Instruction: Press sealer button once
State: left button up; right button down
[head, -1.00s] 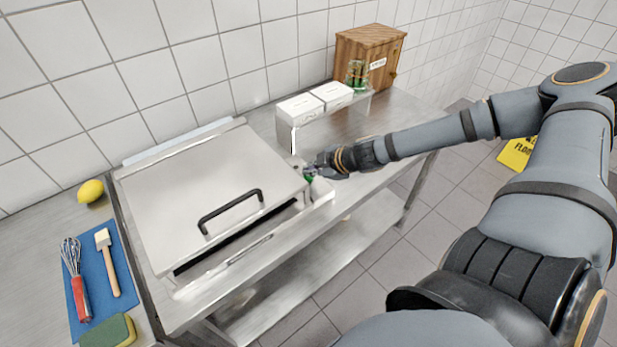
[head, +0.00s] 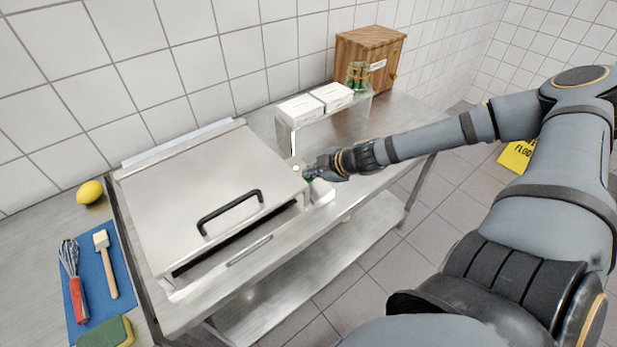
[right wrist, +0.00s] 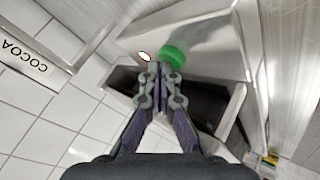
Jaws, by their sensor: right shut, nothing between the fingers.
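The steel machine I take as the sealer (head: 205,185) has a broad flat lid with a black handle (head: 230,211). At its right end, a green round piece (right wrist: 173,53) shows in the right wrist view, just beyond my fingertips, beside a small pale spot (right wrist: 145,56). I cannot tell which of these is the button. My right gripper (head: 308,171) is shut and empty at that end; it also shows in the right wrist view (right wrist: 160,75). Its fingertips hide part of this area, and contact is unclear. My left gripper is not in view.
White boxes (head: 299,109) stand on a small raised shelf, with green-and-clear glassware (head: 357,77) and a wooden cabinet (head: 370,52) behind. At left are a lemon (head: 90,192), whisk (head: 75,285), brush (head: 106,265) and sponge (head: 105,334). Counter right of my gripper is mostly clear.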

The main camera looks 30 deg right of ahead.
jog(key=shift+r, duration=0.1)
jog(key=shift+r+p, duration=0.6)
jog(key=shift+p, duration=0.1)
notch_tip(320, 180, up, 5)
jog(key=p, duration=0.5)
jog(key=shift+r, duration=0.1)
dwell(0.6)
